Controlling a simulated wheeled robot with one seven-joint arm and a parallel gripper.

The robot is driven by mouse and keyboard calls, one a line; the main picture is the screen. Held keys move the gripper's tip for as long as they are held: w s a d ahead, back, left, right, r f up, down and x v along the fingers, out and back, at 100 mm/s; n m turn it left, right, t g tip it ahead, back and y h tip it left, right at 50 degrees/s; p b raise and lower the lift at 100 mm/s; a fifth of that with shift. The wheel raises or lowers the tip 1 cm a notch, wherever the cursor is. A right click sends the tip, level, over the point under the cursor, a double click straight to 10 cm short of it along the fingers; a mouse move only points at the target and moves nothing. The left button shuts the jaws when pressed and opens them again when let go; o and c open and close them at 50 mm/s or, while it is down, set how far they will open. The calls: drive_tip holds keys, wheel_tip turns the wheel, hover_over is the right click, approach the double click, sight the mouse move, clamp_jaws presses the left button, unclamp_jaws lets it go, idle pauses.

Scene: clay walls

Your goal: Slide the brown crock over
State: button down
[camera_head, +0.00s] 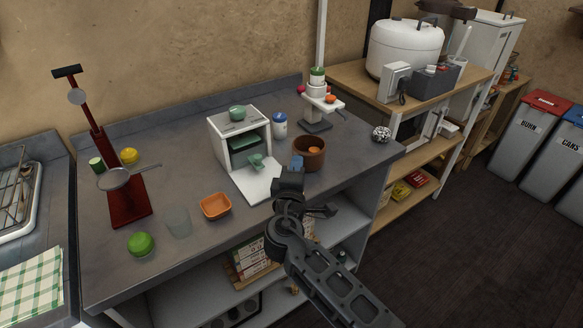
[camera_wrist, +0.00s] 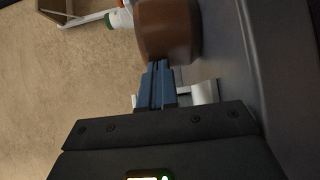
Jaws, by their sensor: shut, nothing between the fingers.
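In the wrist view the crock (camera_wrist: 168,30) fills the top middle, just beyond my fingertips. My gripper (camera_head: 297,163) is at the crock's near left side, its blue fingers overlapping the crock's edge in the head view. In the wrist view my gripper (camera_wrist: 158,66) has its fingers together with nothing between them. The tips are at or very near the crock's wall; I cannot tell whether they touch.
The white oven (camera_head: 238,140) has its door lowered, left of the crock. An orange bowl (camera_head: 215,206) is left. Counter right of the crock is clear up to a silvery ball (camera_head: 381,134).

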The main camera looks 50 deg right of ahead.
drive_tip(key=shift+d, duration=0.1)
drive_tip(key=s+d, duration=0.1)
drive_tip(key=d, duration=0.3)
drive_tip(key=d+b, duration=0.1)
drive_tip(key=d, duration=0.3)
drive_tip(key=s+d, duration=0.1)
drive_tip(key=d, duration=0.3)
drive_tip(key=shift+s+d+b, duration=0.3)
drive_tip(key=shift+s+b, duration=0.05)
drive_tip(key=shift+b, duration=0.05)
idle(0.5)
